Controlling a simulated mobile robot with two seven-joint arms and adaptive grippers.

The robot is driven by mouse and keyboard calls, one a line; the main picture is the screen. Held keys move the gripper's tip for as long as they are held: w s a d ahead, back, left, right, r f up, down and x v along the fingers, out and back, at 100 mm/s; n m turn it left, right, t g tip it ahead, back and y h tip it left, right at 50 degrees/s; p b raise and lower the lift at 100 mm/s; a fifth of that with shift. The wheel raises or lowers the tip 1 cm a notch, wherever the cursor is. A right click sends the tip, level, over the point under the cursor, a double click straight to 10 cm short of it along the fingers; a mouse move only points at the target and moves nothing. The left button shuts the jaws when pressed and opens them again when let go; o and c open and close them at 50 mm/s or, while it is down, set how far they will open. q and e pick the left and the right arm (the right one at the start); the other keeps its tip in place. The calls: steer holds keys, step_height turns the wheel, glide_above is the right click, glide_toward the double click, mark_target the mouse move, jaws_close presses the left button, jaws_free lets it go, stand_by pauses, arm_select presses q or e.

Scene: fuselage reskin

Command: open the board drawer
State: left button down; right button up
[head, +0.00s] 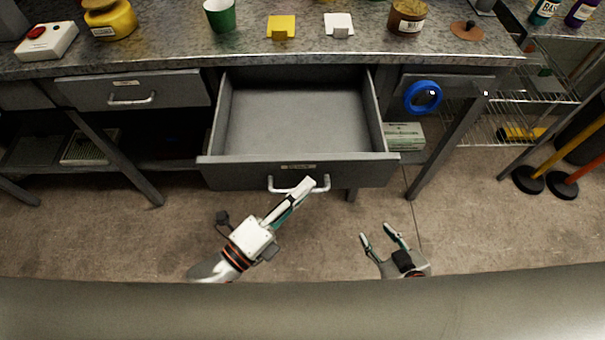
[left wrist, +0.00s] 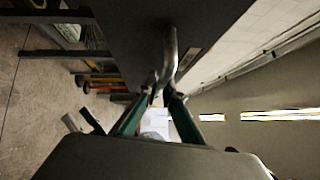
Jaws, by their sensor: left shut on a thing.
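The board drawer (head: 290,118) under the workbench is pulled well out, and its bare grey inside shows. Its front panel (head: 240,176) carries a metal bar handle (head: 325,185). My left gripper (head: 304,186) is at the handle, shut on it. In the left wrist view the handle (left wrist: 172,60) runs down between the two fingertips (left wrist: 162,95). My right gripper (head: 378,233) is open and empty, below and to the right of the drawer front, apart from it.
A closed drawer (head: 133,90) is at the left. A blue ring (head: 422,97) hangs at the right, above a white-green box (head: 403,136). The workbench top (head: 170,40) holds a green cup (head: 219,14) and other items. Yellow and orange posts stand far right. The floor before the drawer is clear.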

arm_select(q)
steer(key=shift+s, duration=0.15)
steer(key=c, duration=2.2)
jaws_free()
steer(key=shift+o, duration=0.2)
steer(key=shift+a, duration=0.1)
steer(key=v, duration=1.2)
steer(key=shift+f, duration=0.1)
